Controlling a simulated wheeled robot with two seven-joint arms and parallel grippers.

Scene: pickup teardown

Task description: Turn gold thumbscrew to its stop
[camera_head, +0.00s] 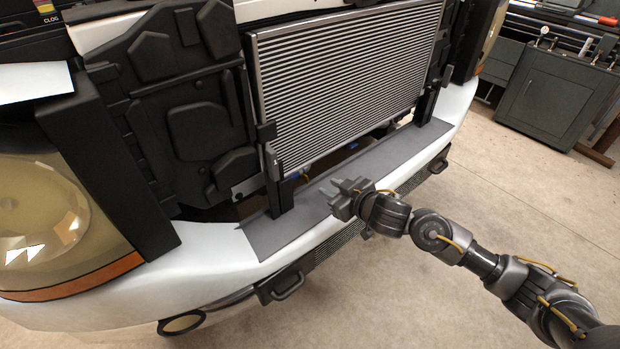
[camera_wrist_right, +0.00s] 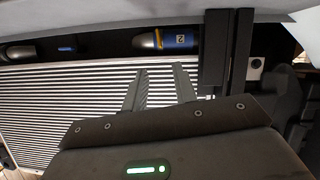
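I cannot make out a gold thumbscrew in either view. The grey finned radiator (camera_head: 345,80) stands upright in the front of the white vehicle. Its fins (camera_wrist_right: 80,90) also fill much of the right wrist view. My right gripper (camera_head: 338,192) is above the dark bumper ledge, in front of the radiator's lower edge. In the right wrist view its two fingers (camera_wrist_right: 160,72) stand apart with nothing between them, in front of the fins. A small round dark-centred fitting on a pale plate (camera_wrist_right: 255,66) is to the right of the fingers. My left gripper is not in view.
A dark post (camera_head: 278,185) stands at the radiator's lower left corner, and another (camera_head: 427,103) at its right. Blue cylinders with silver ends (camera_wrist_right: 180,38) lie beyond the fins. A grey cabinet (camera_head: 550,95) stands at right. The floor (camera_head: 500,180) between is clear.

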